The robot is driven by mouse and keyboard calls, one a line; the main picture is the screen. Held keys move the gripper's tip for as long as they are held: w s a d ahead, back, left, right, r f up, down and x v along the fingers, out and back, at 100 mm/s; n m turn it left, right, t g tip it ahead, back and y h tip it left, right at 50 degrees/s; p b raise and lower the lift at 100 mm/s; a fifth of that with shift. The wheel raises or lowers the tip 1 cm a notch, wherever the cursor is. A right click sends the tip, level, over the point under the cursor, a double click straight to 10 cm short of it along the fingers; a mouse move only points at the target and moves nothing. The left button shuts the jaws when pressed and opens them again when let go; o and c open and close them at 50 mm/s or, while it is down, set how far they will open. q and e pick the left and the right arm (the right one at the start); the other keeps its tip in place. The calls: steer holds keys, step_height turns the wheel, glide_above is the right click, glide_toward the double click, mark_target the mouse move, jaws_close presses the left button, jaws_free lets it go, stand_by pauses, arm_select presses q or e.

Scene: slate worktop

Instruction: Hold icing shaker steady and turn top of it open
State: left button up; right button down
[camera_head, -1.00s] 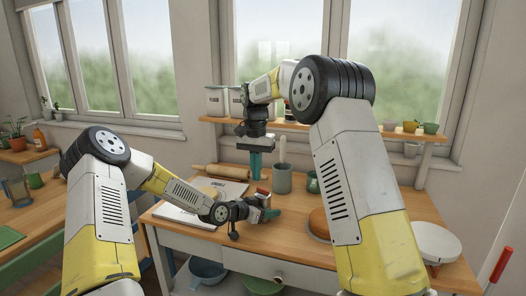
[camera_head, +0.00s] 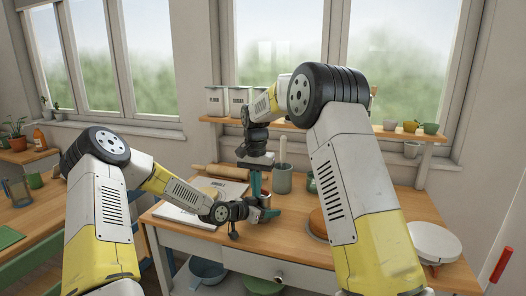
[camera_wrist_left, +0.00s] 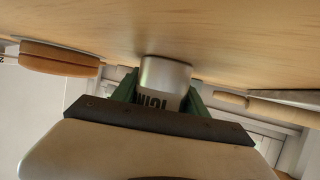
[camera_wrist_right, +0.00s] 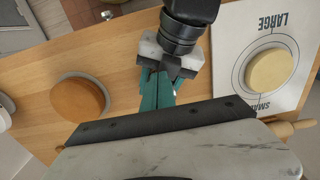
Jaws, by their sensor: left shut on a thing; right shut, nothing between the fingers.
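The icing shaker (camera_wrist_left: 166,78) shows in the left wrist view as a pale metal can with dark lettering, between green fingers. My left gripper (camera_wrist_left: 160,92) is shut on its body. In the head view the shaker (camera_head: 265,199) is a small, partly hidden shape with a reddish part, at the left gripper (camera_head: 262,211) over the table. My right gripper (camera_head: 256,196) points straight down beside the shaker, shut and empty. In the right wrist view its teal fingers (camera_wrist_right: 157,92) are together, just by the left gripper's pale body. The shaker's top is hidden there.
A printed sheet (camera_wrist_right: 232,62) holds a pale round cake (camera_wrist_right: 270,69). The front middle is clear.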

steer(key=shift+w+d, duration=0.3)
steer(key=shift+w, duration=0.25)
stand_by(0.6)
steer(key=shift+s+d, duration=0.25)
steer(key=shift+d, duration=0.4)
stand_by(0.5)
steer(key=shift+s, duration=0.1)
step_height(320, 180, up, 6)
steer(key=shift+s, duration=0.3)
stand_by(0.7)
step_height(320, 180, down, 6)
steer(key=a, duration=0.2)
stand_by(0.7)
